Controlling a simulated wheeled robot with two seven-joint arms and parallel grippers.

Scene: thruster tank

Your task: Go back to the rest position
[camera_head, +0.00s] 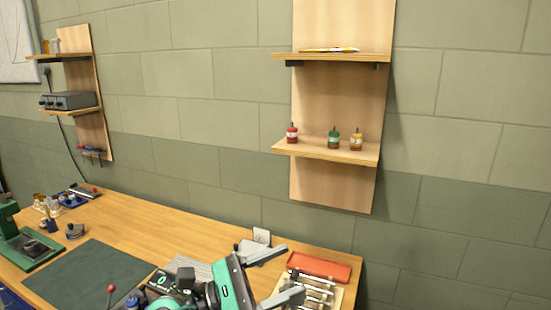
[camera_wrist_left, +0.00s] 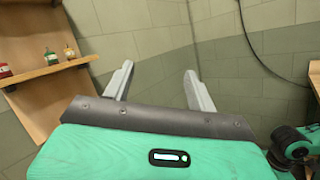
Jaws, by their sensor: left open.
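My left gripper (camera_head: 294,269) is above the right end of the wooden workbench, with its two grey fingers spread and pointing right. It is open, with nothing between the fingers. In the left wrist view the same gripper (camera_wrist_left: 157,84) shows its two fingers apart, with only the block wall behind them. My right gripper cannot be made out in either view.
The workbench (camera_head: 190,232) carries a dark mat (camera_head: 88,272), a green press (camera_head: 30,248) and a red case (camera_head: 319,266) near my left gripper. A wall shelf (camera_head: 330,151) holds three small bottles. Another shelf (camera_head: 70,111) holds a grey box. The wall between shelves is bare.

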